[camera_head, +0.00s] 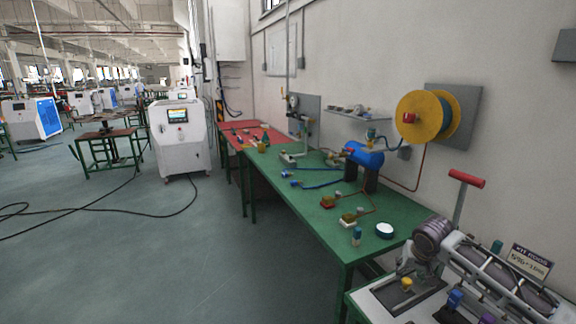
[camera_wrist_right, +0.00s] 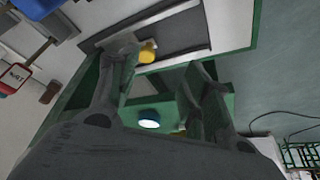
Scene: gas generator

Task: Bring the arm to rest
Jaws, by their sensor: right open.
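My right gripper (camera_head: 407,264) is at the lower right of the head view, over the near pale-topped bench and close to a yellow knob (camera_head: 407,283). In the right wrist view its two grey fingers (camera_wrist_right: 163,58) are spread with nothing held between them. The yellow knob (camera_wrist_right: 148,52) shows beside the left fingertip there; whether they touch I cannot tell. My left gripper is in neither view.
A green workbench (camera_head: 300,192) runs along the wall, bearing a blue tank (camera_head: 364,154), small valves and a round white-topped item (camera_head: 385,230). A yellow reel (camera_head: 418,116) hangs on the wall. The floor (camera_head: 200,250) to the left is mostly open, with black cables.

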